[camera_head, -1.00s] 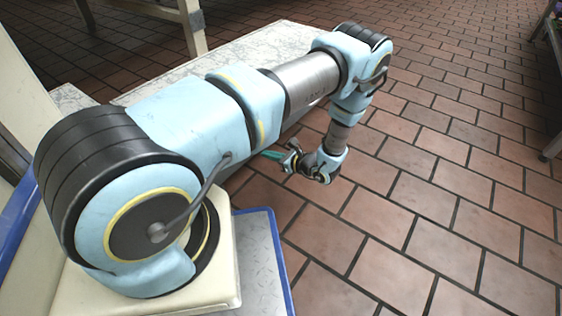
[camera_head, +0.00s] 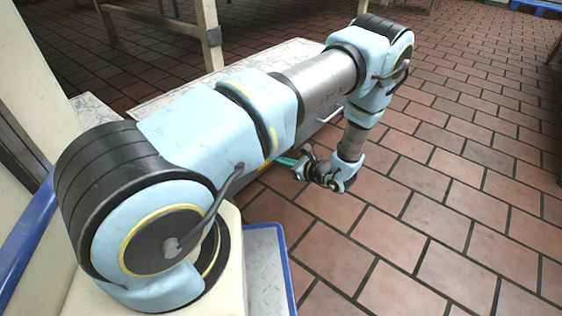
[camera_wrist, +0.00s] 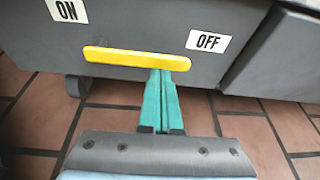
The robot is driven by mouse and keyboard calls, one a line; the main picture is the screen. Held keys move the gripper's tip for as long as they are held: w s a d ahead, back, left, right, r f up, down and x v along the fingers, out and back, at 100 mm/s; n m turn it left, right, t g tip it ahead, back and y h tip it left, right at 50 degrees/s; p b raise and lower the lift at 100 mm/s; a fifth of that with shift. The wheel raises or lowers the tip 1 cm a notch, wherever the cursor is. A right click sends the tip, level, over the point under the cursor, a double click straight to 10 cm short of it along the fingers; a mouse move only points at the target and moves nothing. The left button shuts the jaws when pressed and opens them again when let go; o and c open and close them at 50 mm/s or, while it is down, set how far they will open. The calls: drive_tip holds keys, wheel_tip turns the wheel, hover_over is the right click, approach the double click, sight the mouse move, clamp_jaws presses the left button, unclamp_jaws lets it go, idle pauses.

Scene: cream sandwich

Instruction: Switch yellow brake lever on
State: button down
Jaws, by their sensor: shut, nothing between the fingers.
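The yellow brake lever (camera_wrist: 135,58) lies nearly level across the grey panel in the wrist view. Its right end is just below the OFF label (camera_wrist: 208,41). The ON label (camera_wrist: 67,10) is above and left of its left end. My gripper (camera_wrist: 160,74) has its teal fingers shut with nothing between them. Their tips are at the lower edge of the lever, near its right end. I cannot tell whether they touch it. In the head view my gripper (camera_head: 286,161) is low beside a grey unit, mostly behind my arm.
The grey panel (camera_wrist: 135,20) has a gap at its right, beside another grey block (camera_wrist: 275,60). Red brown floor tiles (camera_head: 420,240) are open to the right. A pale table leg (camera_head: 208,35) stands at the back left.

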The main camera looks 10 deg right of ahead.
drive_tip(key=shift+r+p, duration=0.35)
wheel_tip(320, 180, up, 7)
drive_tip(key=s+a+n+t+h+p, duration=0.1)
drive_tip(key=a+n+t+h+p, duration=0.1)
drive_tip(key=n+p, duration=0.5)
drive_tip(key=t+p, duration=0.1)
drive_tip(key=p, duration=0.5)
drive_tip(key=shift+s+f+n+t+h, duration=0.15)
drive_tip(key=shift+s+n+t+h, duration=0.15)
drive_tip(key=shift+s+n+h, duration=0.1)
drive_tip(key=shift+f, duration=0.1)
drive_tip(key=s+d, duration=0.6)
drive_tip(key=shift+s+d, duration=0.3)
drive_tip(key=shift+s, duration=0.05)
